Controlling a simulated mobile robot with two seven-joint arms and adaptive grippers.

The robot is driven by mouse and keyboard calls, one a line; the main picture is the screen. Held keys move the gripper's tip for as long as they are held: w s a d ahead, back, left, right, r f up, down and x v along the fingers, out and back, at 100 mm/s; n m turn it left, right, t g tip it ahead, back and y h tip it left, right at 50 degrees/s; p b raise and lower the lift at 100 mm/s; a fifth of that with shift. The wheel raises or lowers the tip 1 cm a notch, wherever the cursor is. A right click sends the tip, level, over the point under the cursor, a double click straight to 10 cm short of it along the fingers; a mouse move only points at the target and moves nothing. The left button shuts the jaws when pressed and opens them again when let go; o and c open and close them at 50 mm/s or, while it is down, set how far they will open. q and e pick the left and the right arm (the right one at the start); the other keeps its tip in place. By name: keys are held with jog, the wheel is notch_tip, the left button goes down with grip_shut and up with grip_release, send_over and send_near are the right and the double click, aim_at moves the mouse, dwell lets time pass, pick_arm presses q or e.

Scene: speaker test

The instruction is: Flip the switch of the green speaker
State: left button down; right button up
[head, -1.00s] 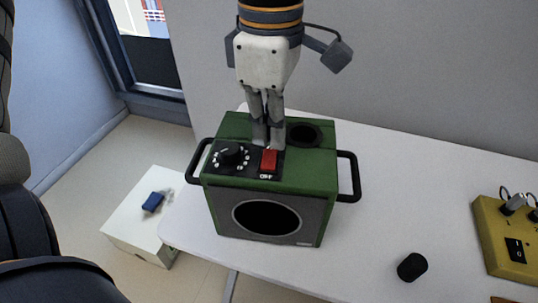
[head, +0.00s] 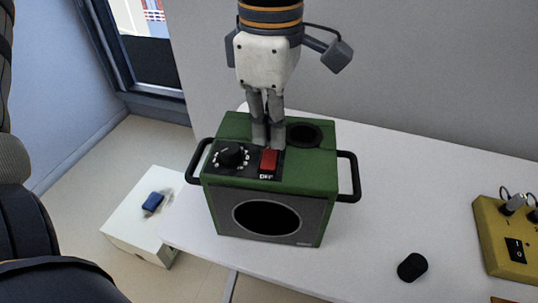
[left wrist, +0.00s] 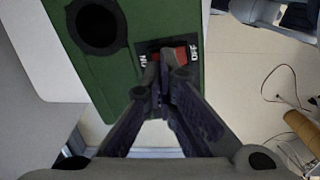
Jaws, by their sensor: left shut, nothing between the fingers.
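The green speaker (head: 310,180) stands upright on the white table. A red rocker switch (head: 269,160) sits on its top panel, with an OFF label at its front edge. In the left wrist view the switch (left wrist: 186,54) lies between an ON label and an OFF label. My left gripper (head: 268,143) points down from above, shut and empty, with its fingertips at the rear, ON side of the switch. In the left wrist view the fingertips (left wrist: 163,80) cover part of the switch; whether they touch it I cannot tell. My right gripper is not in view.
A black knob (head: 231,156) and a round opening (head: 304,134) flank the switch. Black handles (head: 349,177) stick out at the speaker's sides. A small black cylinder (head: 412,267) and a yellow box (head: 505,240) are on the table (head: 400,190) to the right.

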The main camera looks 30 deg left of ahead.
aim_at(270, 152)
pick_arm(q)
jog(key=shift+f, duration=1.15)
dwell(0.4)
jog(key=shift+r, duration=3.55)
